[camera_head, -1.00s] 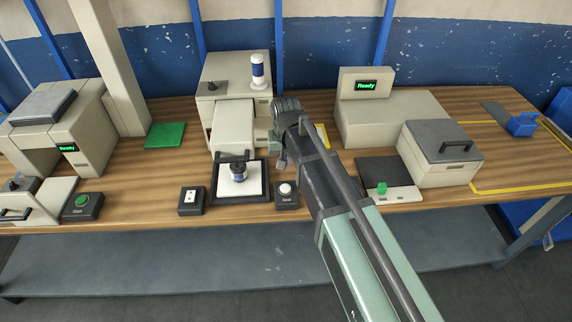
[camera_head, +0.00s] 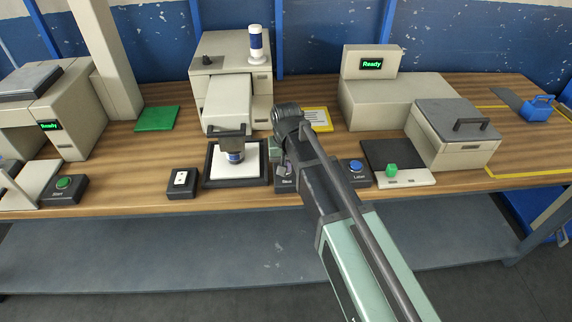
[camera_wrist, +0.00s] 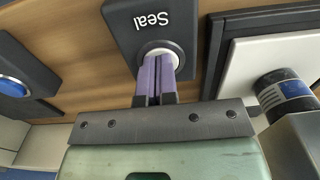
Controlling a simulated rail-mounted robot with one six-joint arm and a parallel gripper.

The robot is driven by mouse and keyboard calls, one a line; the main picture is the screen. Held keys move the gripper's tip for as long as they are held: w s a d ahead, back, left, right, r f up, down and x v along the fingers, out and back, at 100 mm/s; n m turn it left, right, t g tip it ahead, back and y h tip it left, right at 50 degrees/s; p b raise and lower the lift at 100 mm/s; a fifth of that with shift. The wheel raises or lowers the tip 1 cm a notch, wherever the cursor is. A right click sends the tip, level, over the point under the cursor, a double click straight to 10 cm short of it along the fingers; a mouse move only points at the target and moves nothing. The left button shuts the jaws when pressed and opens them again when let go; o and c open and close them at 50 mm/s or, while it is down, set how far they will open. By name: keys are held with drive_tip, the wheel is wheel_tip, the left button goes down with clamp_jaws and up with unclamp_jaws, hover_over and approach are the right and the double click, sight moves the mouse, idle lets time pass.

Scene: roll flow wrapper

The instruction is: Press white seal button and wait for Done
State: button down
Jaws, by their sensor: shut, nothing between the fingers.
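The black Seal box (camera_wrist: 150,22) has a white button (camera_wrist: 165,52), and my gripper (camera_wrist: 158,58) is shut and empty with its purple fingertips at this button in the wrist view. The tips overlap the button; I cannot tell how far it is pressed. In the head view the Seal box (camera_head: 285,186) is partly hidden behind my arm. A jar (camera_head: 235,157) with a blue band stands on the white pad of a black-framed tray (camera_head: 208,178), under a grey head of the machine (camera_head: 228,103). No Done text shows on any visible screen.
A box with a blue button (camera_head: 356,167) stands right of the Seal box. A white-switch box (camera_head: 181,178) is left of the tray. The left display (camera_head: 49,126) and right display (camera_head: 372,64) read Ready. A green button box (camera_head: 63,185) is at far left.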

drive_tip(key=shift+s+f+b, duration=0.25)
drive_tip(key=shift+f+b, duration=0.05)
drive_tip(key=shift+f, duration=0.25)
drive_tip(key=shift+s+d, duration=0.1)
drive_tip(key=shift+r, duration=0.1)
wheel_tip(320, 180, up, 14)
drive_tip(key=p, duration=1.5)
drive_tip(key=shift+r, duration=0.25)
